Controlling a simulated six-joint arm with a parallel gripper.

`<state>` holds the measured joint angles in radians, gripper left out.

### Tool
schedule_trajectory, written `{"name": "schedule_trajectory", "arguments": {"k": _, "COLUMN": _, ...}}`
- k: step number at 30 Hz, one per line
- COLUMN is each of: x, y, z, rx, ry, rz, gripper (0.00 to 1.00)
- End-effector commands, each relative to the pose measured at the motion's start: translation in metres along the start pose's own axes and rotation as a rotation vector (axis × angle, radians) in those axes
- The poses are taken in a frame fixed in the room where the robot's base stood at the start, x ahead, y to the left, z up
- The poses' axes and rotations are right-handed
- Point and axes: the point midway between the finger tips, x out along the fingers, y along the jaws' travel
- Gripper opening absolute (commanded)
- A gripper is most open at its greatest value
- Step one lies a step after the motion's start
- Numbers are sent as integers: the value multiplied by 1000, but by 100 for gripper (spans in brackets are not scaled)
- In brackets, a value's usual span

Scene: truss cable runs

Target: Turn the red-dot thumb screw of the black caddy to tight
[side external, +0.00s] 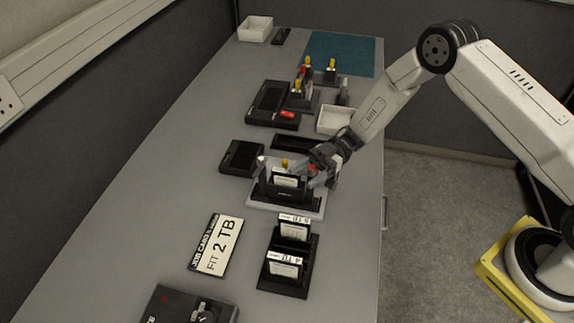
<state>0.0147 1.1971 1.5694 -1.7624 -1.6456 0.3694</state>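The black caddy (284,184), with a white label on its front, stands upright on a pale base (262,203) near the middle of the bench. A small red spot (312,168) shows at the caddy's right end, close to my gripper; I take it for the red-dot thumb screw. A grey upright post (261,163) stands at the caddy's left end, and a yellow-topped part shows behind it. My gripper (322,180) reaches down from the right at the caddy's right end. Its fingers partly hide the screw, and I cannot tell whether they touch or grip it.
A job card (217,245) reading "FIT 2 TB" lies front left. A black rack (287,278) with two labelled caddies stands in front. Black devices (242,157), a white tray (334,121) and yellow-topped parts are behind. A dial box (185,306) is at the front edge.

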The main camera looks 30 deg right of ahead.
Motion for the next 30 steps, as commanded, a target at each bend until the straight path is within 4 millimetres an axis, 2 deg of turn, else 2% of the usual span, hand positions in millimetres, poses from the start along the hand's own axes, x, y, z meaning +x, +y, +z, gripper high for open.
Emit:
{"name": "schedule_trajectory", "arguments": {"k": 11, "x": -7, "y": 1, "z": 0, "rx": -1, "ry": 0, "rz": 3, "gripper": 65}}
{"name": "schedule_trajectory", "arguments": {"k": 24, "x": -59, "y": 1, "z": 0, "rx": -2, "ry": 1, "rz": 4, "gripper": 65}}
{"name": "schedule_trajectory", "arguments": {"k": 30, "x": -75, "y": 0, "z": 0, "rx": 0, "ry": 0, "rz": 2, "gripper": 65}}
